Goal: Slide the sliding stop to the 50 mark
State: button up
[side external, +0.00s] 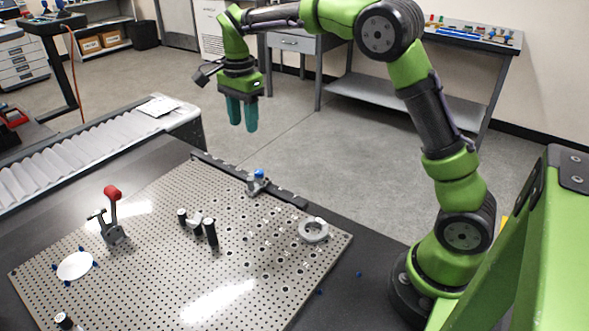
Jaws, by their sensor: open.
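The sliding stop (257,185) is a small grey block with a blue knob on top. It sits on a dark rail (218,166) along the back edge of the perforated plate, right of the rail's middle. The marks on the rail are too small to read, so I cannot tell which mark the stop is at. My gripper (243,115) hangs in the air above the rail area, apart from the stop, with its two teal fingers pointing down. It is open with nothing between the fingers.
The perforated plate (150,265) carries a red-handled clamp (112,220), black posts (211,231), a grey ring (313,230) and a white disc (75,266) among blue pins. A ribbed conveyor-like cover (80,158) lies beyond the table at left. The air around my gripper is clear.

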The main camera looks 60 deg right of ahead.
aim_at(250, 179)
jog(key=shift+m, duration=0.8)
jog(key=f, duration=1.6)
jog(key=shift+s+a, duration=0.1)
jog(key=shift+s, duration=0.1)
grip_shut()
